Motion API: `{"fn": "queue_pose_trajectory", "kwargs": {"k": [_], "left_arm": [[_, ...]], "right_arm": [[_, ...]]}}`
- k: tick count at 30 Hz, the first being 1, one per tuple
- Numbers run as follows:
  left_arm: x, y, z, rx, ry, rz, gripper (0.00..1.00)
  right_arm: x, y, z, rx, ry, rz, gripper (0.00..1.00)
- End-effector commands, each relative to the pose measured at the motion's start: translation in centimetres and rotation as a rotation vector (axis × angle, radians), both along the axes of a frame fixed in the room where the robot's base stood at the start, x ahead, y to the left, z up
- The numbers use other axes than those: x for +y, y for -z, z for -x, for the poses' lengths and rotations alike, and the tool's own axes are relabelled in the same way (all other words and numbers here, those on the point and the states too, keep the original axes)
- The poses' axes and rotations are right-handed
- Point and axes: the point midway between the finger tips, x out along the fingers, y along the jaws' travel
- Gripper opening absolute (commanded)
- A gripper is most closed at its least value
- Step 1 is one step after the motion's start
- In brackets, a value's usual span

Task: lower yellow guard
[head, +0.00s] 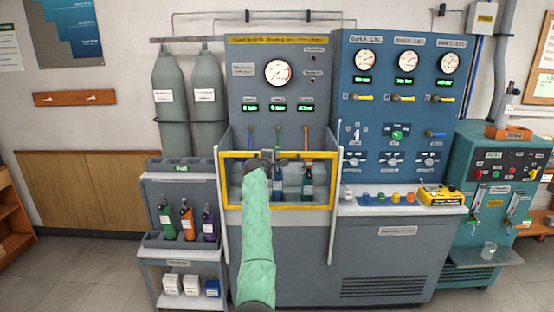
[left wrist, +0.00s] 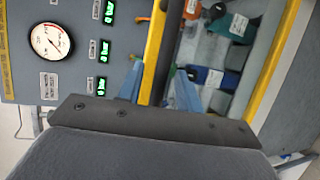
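The yellow guard (head: 232,205) is a rectangular yellow frame across the front of the bay in the middle of the bench. Its top bar is level with the lower part of the bay, and bottles show behind it. My left gripper (head: 268,155) is at the top bar, near its middle; the arm hides part of the guard. In the left wrist view two blue fingers (left wrist: 160,86) stand apart, with the yellow top bar (left wrist: 154,45) running between them. My right gripper is not in view.
Bottles (head: 307,182) stand inside the bay behind the guard. A rack with bottles (head: 187,222) stands to the left. A yellow device (head: 440,196) and coloured knobs (head: 381,197) sit on the ledge to the right. Floor at the lower left is clear.

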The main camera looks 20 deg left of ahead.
Motion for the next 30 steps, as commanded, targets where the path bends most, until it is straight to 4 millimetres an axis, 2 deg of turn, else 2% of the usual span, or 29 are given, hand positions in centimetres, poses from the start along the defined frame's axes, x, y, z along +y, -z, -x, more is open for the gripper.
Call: {"fn": "queue_pose_trajectory", "kwargs": {"k": [12, 17, 18, 26, 29, 30], "left_arm": [[-0.1, 0.2, -0.6, 0.000, 0.000, 0.000, 0.34], [-0.1, 0.2, -0.6, 0.000, 0.000, 0.000, 0.02], [-0.1, 0.2, -0.6, 0.000, 0.000, 0.000, 0.00], [-0.1, 0.5, -0.6, 0.001, 0.000, 0.001, 0.00], [-0.1, 1.2, -0.6, 0.002, 0.000, 0.001, 0.00], [-0.1, 1.6, -0.6, 0.002, 0.000, 0.001, 0.00]], "right_arm": [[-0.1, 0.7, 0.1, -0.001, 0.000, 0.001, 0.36], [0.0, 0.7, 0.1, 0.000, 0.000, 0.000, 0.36], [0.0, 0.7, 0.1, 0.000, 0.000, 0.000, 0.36], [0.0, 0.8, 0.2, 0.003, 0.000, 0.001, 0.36], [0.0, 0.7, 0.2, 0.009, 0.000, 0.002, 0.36], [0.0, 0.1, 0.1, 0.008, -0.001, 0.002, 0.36]]}}
